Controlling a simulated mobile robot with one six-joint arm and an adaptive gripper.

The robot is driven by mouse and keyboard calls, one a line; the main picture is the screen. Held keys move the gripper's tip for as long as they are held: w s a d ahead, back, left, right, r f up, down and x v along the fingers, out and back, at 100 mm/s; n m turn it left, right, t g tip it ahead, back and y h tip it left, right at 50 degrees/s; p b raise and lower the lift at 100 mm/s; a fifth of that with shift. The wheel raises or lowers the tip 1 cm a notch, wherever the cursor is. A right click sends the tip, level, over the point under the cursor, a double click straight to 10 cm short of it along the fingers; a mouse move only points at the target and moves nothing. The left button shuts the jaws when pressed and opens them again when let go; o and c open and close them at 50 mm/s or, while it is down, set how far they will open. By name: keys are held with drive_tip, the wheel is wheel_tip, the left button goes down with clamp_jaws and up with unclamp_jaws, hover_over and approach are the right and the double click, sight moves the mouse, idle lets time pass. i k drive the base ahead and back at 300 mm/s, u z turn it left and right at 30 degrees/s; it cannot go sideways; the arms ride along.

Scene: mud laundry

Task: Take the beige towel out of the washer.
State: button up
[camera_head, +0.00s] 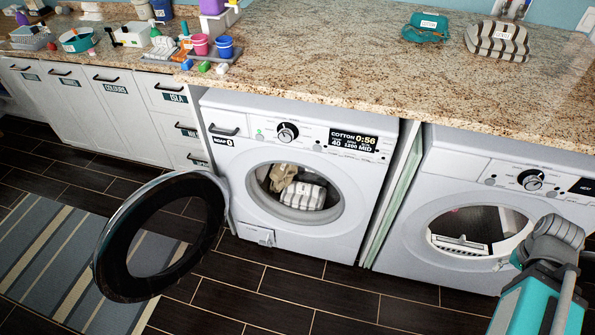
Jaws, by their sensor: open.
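The beige towel (283,174) lies crumpled inside the drum of the left washer (238,206), at the upper left of its round opening. A white and grey striped cloth (304,195) lies beside it, to the right and lower. The washer's round door (112,232) stands wide open to the left. Part of my teal and grey arm shows at the lower right, in front of the right machine and well apart from the towel. I cannot make out my gripper's jaws in this view.
A second front-loading machine (412,222) stands at the right, with a white object (460,244) in its opening. A granite counter (330,62) runs above, with small buckets and a folded striped cloth (497,40). A striped rug (52,262) lies left. Floor before the washer is clear.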

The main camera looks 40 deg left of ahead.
sight(281, 175)
drive_tip(key=z, duration=1.3)
drive_tip(key=k, duration=1.75)
drive_tip(key=u, duration=1.2)
